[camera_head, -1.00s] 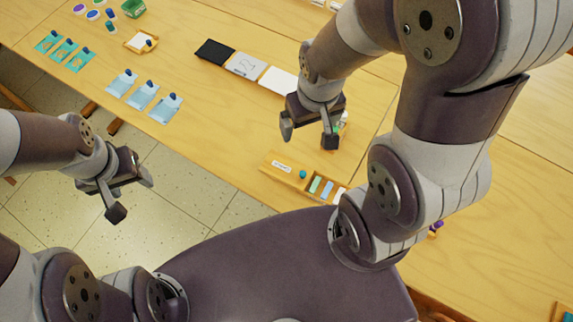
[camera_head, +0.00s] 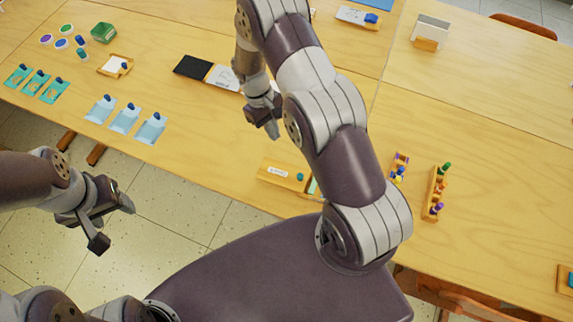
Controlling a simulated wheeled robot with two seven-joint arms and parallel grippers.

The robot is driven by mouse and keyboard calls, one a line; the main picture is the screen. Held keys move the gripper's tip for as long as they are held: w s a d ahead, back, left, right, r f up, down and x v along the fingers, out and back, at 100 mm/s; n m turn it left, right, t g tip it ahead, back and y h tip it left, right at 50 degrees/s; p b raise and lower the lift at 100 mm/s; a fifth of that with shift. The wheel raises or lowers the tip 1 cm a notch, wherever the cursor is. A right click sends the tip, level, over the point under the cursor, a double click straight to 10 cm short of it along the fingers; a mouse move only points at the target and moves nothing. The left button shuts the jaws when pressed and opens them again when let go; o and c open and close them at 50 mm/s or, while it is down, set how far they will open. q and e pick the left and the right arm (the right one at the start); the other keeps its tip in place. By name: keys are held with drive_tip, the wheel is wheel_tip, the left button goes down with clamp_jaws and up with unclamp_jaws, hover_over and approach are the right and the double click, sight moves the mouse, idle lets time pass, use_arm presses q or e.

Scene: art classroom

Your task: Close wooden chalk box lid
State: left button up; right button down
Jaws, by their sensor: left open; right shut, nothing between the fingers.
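The wooden chalk box (camera_head: 270,180) lies near the table's front edge, just left of my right forearm. My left gripper (camera_head: 113,222) is open and empty over the floor, in front of the table.
Black and white cards (camera_head: 193,66) lie behind my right gripper. Light blue cards with blue knobs (camera_head: 125,118) lie to the left. A wooden rack with coloured pegs (camera_head: 432,195) stands right of my forearm. The table between the blue cards and the box is clear.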

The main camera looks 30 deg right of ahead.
wheel_tip(320, 180, down, 2)
drive_tip(key=s+f, duration=0.1)
drive_tip(key=s, duration=0.1)
drive_tip(key=p, duration=0.2)
approach(292, 172)
drive_tip(key=f, duration=0.1)
drive_tip(key=w+f, duration=0.1)
drive_tip(key=shift+a+f, duration=0.1)
drive_tip(key=shift+f, duration=0.3)
drive_tip(key=s+p, duration=0.1)
drive_tip(key=s+d+f+p, duration=0.1)
drive_tip(key=s, duration=0.2)
drive_tip(key=shift+d+f+p, duration=0.15)
drive_tip(key=shift+f+p, duration=0.05)
drive_tip(key=shift+p, duration=0.2)
drive_tip(key=shift+s, duration=0.1)
use_arm(q)
drive_tip(key=r, duration=0.5)
drive_tip(key=shift+d, duration=0.2)
use_arm(e)
drive_tip(key=shift+f, duration=0.15)
